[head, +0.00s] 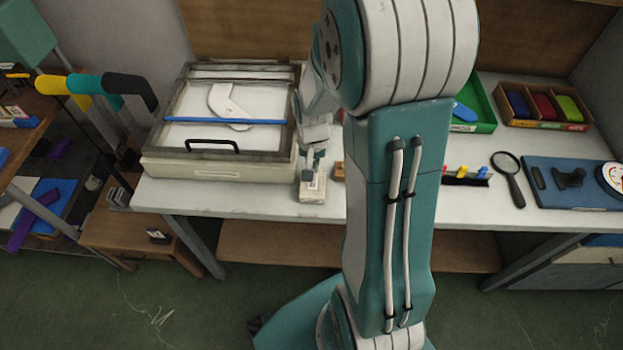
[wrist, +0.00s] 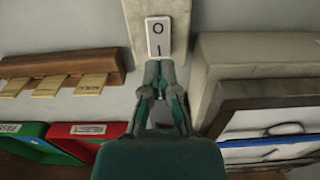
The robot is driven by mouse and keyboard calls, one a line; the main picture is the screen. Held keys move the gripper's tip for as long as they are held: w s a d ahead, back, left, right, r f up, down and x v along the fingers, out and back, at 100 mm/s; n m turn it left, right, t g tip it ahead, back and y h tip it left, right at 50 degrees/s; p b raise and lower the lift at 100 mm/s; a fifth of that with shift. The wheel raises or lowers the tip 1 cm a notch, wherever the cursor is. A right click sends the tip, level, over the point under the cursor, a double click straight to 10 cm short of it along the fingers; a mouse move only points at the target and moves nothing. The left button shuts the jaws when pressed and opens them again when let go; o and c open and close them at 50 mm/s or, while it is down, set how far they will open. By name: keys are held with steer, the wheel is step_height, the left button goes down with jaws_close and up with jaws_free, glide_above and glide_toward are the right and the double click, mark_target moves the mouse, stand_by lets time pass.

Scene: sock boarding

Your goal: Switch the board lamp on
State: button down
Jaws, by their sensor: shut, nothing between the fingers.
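A white rocker switch (wrist: 158,37) marked O and I sits on a pale block (wrist: 178,12) in the wrist view. The block (head: 312,192) stands near the bench's front edge, right of the framed light box (head: 215,174). My gripper (wrist: 161,68) is shut and empty, its tips at the I end of the switch; I cannot tell whether they touch it. In the head view my gripper (head: 308,172) is over the block and hides the switch. A white sock-shaped board (head: 222,100) and a blue bar lie on the box's pale panel. I cannot tell whether the panel is lit.
A wooden rack with tags (wrist: 60,85), a red REJECT tray (wrist: 92,130) and a green PASS tray (wrist: 30,135) show in the wrist view. A magnifying glass (head: 510,175) and a blue board (head: 570,190) lie at right.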

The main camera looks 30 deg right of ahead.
steer(key=shift+f, duration=1.25)
stand_by(0.8)
steer(key=shift+r, duration=3.5)
steer(key=s+a+r+n+t, duration=0.2)
steer(key=s+a+r, duration=0.3)
steer(key=r, duration=0.3)
steer(key=s+a+r+n+t, duration=0.3)
steer(key=s+a+r, duration=0.3)
steer(key=r, duration=0.3)
steer(key=shift+s+r+n+t, duration=0.3)
steer(key=shift+s+n, duration=0.5)
steer(key=shift+n, duration=0.1)
steer(key=shift+d, duration=0.25)
